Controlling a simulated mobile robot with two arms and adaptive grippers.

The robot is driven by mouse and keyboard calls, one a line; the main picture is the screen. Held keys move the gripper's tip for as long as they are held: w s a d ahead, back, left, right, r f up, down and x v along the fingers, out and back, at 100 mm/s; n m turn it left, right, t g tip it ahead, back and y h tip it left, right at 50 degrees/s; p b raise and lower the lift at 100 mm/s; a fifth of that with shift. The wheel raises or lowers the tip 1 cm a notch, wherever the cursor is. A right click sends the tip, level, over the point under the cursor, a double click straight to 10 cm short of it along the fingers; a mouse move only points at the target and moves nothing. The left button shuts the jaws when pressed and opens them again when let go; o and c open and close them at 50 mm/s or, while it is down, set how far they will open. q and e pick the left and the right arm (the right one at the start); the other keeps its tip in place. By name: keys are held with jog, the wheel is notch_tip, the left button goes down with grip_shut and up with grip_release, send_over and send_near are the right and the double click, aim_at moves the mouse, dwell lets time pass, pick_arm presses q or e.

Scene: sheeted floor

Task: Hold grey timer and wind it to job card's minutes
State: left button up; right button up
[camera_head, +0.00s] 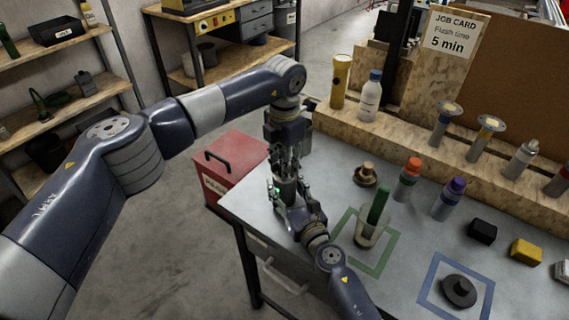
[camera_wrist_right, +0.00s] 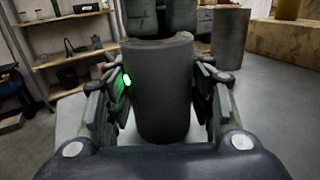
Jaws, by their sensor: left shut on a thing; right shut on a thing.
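The grey timer (camera_head: 287,187) is a dark cylinder, mostly hidden between my grippers at the bench's left edge in the head view. It shows upright in the right wrist view (camera_wrist_right: 160,92), with a green light on its left side. My right gripper (camera_head: 291,196) is shut on its body, a finger on each side. My left gripper (camera_head: 285,165) comes down from above and is shut on its top; its fingers show at the upper edge of the right wrist view (camera_wrist_right: 162,18). The dial marks are hidden. The job card (camera_head: 453,35) reads "Flush time 5 min".
A glass beaker (camera_head: 368,236) with a green item stands in a green square. Orange-capped (camera_head: 407,178) and purple-capped (camera_head: 448,199) bottles stand behind. A black disc (camera_head: 459,291) lies in a blue square. A red box (camera_head: 236,163) is left of the bench.

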pick_arm(q)
jog(key=o, duration=1.1)
notch_tip(320, 180, up, 12)
jog(key=shift+r, duration=0.1)
pick_arm(e)
jog(key=o, duration=1.3)
jog(key=shift+c, duration=0.2)
jog(key=shift+s, duration=0.15)
